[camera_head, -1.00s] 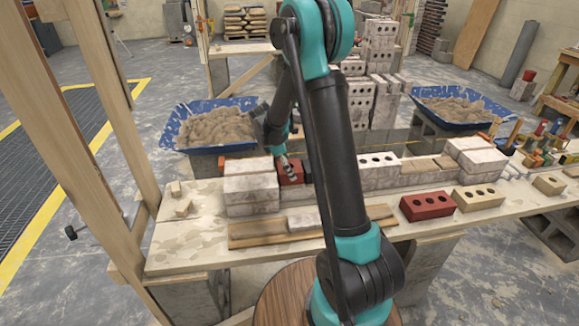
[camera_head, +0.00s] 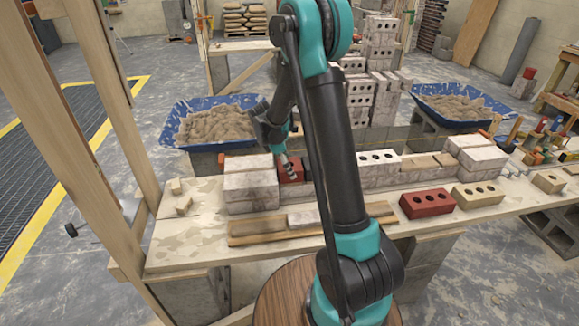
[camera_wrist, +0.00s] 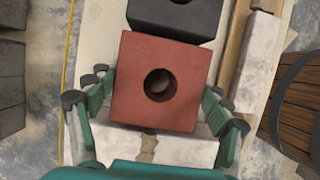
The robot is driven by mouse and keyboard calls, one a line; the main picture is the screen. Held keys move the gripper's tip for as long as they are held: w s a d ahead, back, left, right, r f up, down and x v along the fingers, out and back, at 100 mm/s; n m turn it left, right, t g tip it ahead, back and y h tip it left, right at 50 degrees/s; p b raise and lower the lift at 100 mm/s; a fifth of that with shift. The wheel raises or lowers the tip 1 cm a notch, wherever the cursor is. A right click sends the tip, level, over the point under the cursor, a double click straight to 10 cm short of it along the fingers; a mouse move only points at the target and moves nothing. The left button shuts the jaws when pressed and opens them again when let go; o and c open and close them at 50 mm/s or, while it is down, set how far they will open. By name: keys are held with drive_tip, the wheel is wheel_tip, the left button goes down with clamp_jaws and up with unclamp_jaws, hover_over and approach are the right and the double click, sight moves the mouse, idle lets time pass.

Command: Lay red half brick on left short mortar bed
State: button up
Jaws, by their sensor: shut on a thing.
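The red half brick (camera_head: 291,169) shows in the head view beside the inner end of the pale block stack at the wall's left. In the wrist view the red half brick (camera_wrist: 192,90), with one round hole, fills the middle. My gripper (camera_wrist: 158,92) is shut on it, fingers along its left and right sides. My gripper (camera_head: 284,158) is partly hidden by the brick and arm in the head view. The brick sits low at the wall's top; I cannot tell whether it touches what is below. The left short mortar bed is not clearly visible there.
A dark grey brick (camera_wrist: 175,15) lies just beyond the held brick. Pale blocks (camera_head: 250,188) stand at the left. A white holed brick (camera_head: 379,157) lies on the wall farther right. A red brick (camera_head: 427,204) and a yellow brick (camera_head: 478,196) lie in front.

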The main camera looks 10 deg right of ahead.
drive_tip(key=o, duration=1.9)
drive_tip(key=shift+f, duration=0.1)
drive_tip(key=v, duration=1.1)
drive_tip(key=shift+a, duration=0.1)
drive_tip(key=shift+a+r, duration=0.1)
drive_tip(key=shift+r, duration=0.25)
drive_tip(key=s+d+f+m+t+y, duration=0.1)
drive_tip(key=s+d+m, duration=0.1)
drive_tip(key=s+m, duration=0.4)
drive_tip(key=s+d+f+m+t+y, duration=0.1)
drive_tip(key=s+m, duration=0.5)
drive_tip(key=s, duration=0.6)
drive_tip(key=s+d+f+m+t+y, duration=0.2)
drive_tip(key=s+d+m, duration=0.3)
drive_tip(key=s, duration=0.4)
drive_tip(key=shift+d+f+m, duration=0.25)
drive_tip(key=shift+f+m, duration=0.25)
drive_tip(key=shift+f, duration=0.15)
